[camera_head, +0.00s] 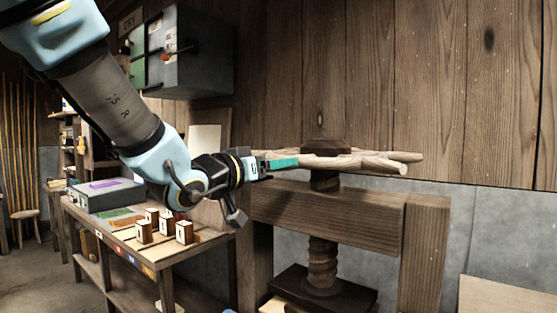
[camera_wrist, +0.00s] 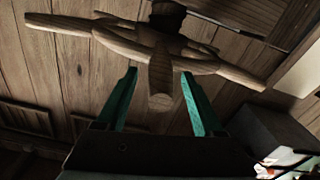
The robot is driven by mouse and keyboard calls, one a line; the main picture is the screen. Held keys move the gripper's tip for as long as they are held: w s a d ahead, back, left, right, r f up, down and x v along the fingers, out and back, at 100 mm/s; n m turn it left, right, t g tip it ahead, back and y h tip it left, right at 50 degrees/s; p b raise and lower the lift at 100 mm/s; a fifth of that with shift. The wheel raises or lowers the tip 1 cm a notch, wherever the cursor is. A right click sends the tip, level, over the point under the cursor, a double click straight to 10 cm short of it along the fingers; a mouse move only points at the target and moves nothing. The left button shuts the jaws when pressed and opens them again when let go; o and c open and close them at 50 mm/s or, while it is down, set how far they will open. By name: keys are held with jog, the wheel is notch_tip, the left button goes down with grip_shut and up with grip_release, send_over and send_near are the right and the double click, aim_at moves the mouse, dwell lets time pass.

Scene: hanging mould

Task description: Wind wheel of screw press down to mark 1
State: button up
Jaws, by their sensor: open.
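The screw press (camera_head: 330,210) is a dark timber frame with a thick wooden screw (camera_head: 322,262) and a dark pressing block (camera_head: 322,290) below its crossbeam. Its wheel (camera_head: 375,161) is a set of pale branch-like spokes around a dark hub on top. My gripper (camera_head: 296,162) is at the wheel's left side, at spoke height. In the wrist view the teal fingers of my gripper (camera_wrist: 159,74) are apart, with the end of one wheel spoke (camera_wrist: 161,85) between them. I cannot tell whether either finger touches it. No mark 1 can be made out on the press.
A wooden bench (camera_head: 190,248) at left holds several small marked blocks (camera_head: 184,232) and a grey box (camera_head: 108,196). A grey cabinet (camera_head: 200,60) hangs on the wall above. The plank wall (camera_head: 450,80) stands close behind the wheel. A pale board (camera_head: 510,298) is at lower right.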

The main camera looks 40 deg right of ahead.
jog(key=shift+w+d, duration=0.15)
jog(key=shift+d, duration=0.45)
grip_shut()
dwell(1.1)
